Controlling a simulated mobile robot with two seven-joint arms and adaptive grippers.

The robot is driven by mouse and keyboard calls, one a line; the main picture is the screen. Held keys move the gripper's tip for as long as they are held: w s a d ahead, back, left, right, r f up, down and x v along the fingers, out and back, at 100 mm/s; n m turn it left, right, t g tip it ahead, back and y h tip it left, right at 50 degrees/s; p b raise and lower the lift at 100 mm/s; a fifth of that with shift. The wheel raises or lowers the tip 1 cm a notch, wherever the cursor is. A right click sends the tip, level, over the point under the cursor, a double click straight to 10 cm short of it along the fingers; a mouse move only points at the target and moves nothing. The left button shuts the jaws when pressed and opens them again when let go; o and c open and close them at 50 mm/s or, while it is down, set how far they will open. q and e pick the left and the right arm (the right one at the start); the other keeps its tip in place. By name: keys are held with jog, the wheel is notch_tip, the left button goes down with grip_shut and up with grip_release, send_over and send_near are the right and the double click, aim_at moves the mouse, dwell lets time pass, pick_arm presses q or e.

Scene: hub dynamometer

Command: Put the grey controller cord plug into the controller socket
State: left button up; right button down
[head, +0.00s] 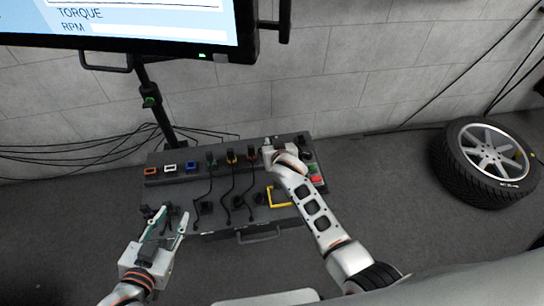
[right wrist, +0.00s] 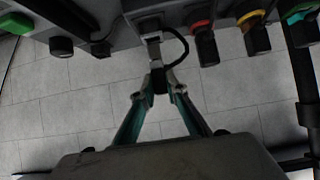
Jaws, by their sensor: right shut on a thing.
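My right gripper (right wrist: 160,82) is shut on the dark body of the grey controller cord plug (right wrist: 154,52). The plug's grey end points at the controller socket (right wrist: 149,25) on the panel face and appears to meet it; I cannot tell how deep it sits. A black cord (right wrist: 184,46) loops beside the plug. In the head view my right gripper (head: 277,151) is at the right part of the panel's back row and hides the plug and socket. My left gripper (head: 170,222) is open and empty near the panel's front left corner.
The dark panel (head: 225,222) carries orange, white and blue sockets (head: 170,168) at left. Green, yellow and red plugs (head: 231,155) with black cords stand nearer my right gripper. A yellow bracket (head: 279,203) and red button (head: 316,179) are at right. A screen (head: 140,22) stands behind.

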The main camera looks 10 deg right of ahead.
pick_arm(q)
jog(key=shift+f, duration=0.2)
pick_arm(e)
jog(key=shift+f, duration=0.15)
dwell(0.3)
pick_arm(q)
jog(key=shift+s+f+b, duration=0.15)
jog(key=shift+f+b, duration=0.2)
pick_arm(e)
jog(key=shift+f, duration=0.35)
